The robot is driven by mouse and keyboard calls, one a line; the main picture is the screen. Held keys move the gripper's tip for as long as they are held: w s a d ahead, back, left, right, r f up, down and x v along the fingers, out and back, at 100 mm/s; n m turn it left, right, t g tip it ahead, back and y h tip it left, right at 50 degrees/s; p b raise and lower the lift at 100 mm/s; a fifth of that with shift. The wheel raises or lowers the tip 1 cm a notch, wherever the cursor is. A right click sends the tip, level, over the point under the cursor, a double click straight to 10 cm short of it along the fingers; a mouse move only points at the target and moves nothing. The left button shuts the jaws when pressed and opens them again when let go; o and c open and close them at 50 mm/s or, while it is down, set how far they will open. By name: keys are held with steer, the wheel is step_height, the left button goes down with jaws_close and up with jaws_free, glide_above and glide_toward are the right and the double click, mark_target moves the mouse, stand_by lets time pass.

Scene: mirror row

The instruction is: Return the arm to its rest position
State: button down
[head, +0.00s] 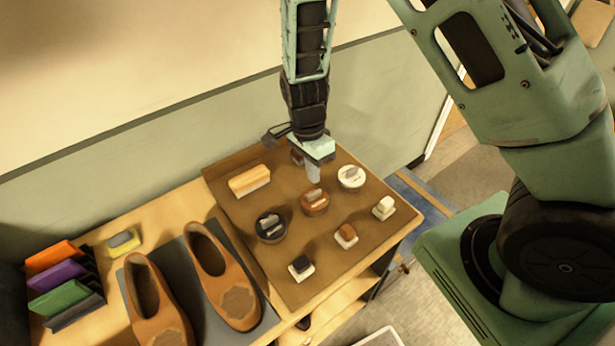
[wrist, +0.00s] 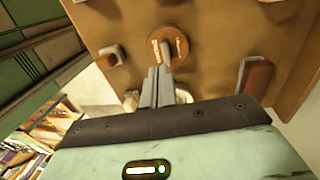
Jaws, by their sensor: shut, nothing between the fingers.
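My gripper (head: 314,174) is shut and empty, pointing down over the brown mat (head: 232,205) on the table. In the wrist view the closed fingertips (wrist: 161,70) show just in front of a round brown piece (wrist: 170,47). That brown round piece (head: 314,201) sits on the mat just below the fingers in the head view. I cannot tell whether the fingers touch it. My arm (head: 306,60) hangs from the top of the head view.
A white round piece (head: 351,177), a black round piece (head: 270,227), a tan-and-white block (head: 249,181) and several small blocks stand around the gripper. Brown shoes (head: 222,275) lie front left. Coloured items (head: 58,278) stand in a dark rack at far left. The wall (head: 180,150) is behind.

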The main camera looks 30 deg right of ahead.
step_height(320, 180, up, 9)
steer(key=b, duration=0.1)
steer(key=shift+b, duration=0.3)
steer(key=s+a+r+n+t+b, duration=0.1)
steer(key=s+a+n+b, duration=0.2)
steer(key=s+n, duration=0.7)
steer(key=s+a+r+n+y+b, duration=0.1)
steer(key=s+a+n+b, duration=0.2)
steer(key=s+n, duration=0.7)
steer(key=a+n, duration=0.2)
steer(key=n, duration=0.1)
steer(key=shift+a+r+t+b, duration=0.2)
steer(key=shift+t+b, duration=0.1)
steer(key=shift+t, duration=0.1)
steer(key=shift+s, duration=0.1)
